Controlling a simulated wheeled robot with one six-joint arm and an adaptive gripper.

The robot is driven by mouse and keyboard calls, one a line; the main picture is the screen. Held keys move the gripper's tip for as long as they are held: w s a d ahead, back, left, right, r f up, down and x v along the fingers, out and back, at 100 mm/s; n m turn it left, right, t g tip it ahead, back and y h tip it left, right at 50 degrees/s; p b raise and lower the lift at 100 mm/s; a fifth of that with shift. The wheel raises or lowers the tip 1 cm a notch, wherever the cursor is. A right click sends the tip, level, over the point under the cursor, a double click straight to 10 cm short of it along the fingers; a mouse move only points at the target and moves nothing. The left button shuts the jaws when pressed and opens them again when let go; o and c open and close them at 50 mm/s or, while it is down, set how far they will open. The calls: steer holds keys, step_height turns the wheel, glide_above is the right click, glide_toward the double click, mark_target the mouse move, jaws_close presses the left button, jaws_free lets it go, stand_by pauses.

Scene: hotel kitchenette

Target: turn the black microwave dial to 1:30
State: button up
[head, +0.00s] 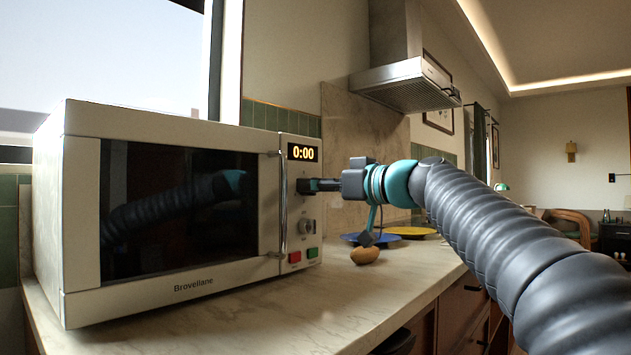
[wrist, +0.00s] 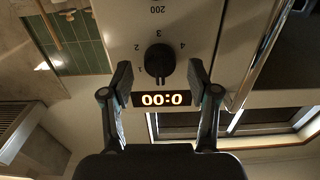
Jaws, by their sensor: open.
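The black dial (wrist: 160,60) is on the control panel of the white microwave (head: 190,280), just below its lit display (head: 302,153). The display reads 0:00; it appears upside down in the wrist view (wrist: 161,99). The numbers 1 to 4 show around the dial. Its narrow end seems to point towards the display, though this is dim. My gripper (wrist: 161,78) is open, one finger on each side of the dial, with gaps visible at both sides. In the head view, my gripper (head: 316,185) reaches the panel from the right and largely hides the dial.
The vertical door handle (head: 283,205) is close to the left. A brown potato-like item (head: 364,256) and a yellow plate (head: 410,232) are on the counter.

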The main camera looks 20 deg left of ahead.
steer(key=shift+w+a, duration=0.15)
steer(key=shift+a, duration=0.25)
steer(key=c, duration=1.1)
steer(key=shift+c, duration=0.2)
steer(key=shift+m, duration=0.4)
steer(key=shift+w+d+f+m+p, duration=0.1)
steer(key=shift+m+p, duration=1)
steer(key=shift+m, duration=3.15)
steer(key=shift+w+m+p, duration=0.1)
steer(key=shift+m+p, duration=1)
steer(key=shift+m, duration=3.15)
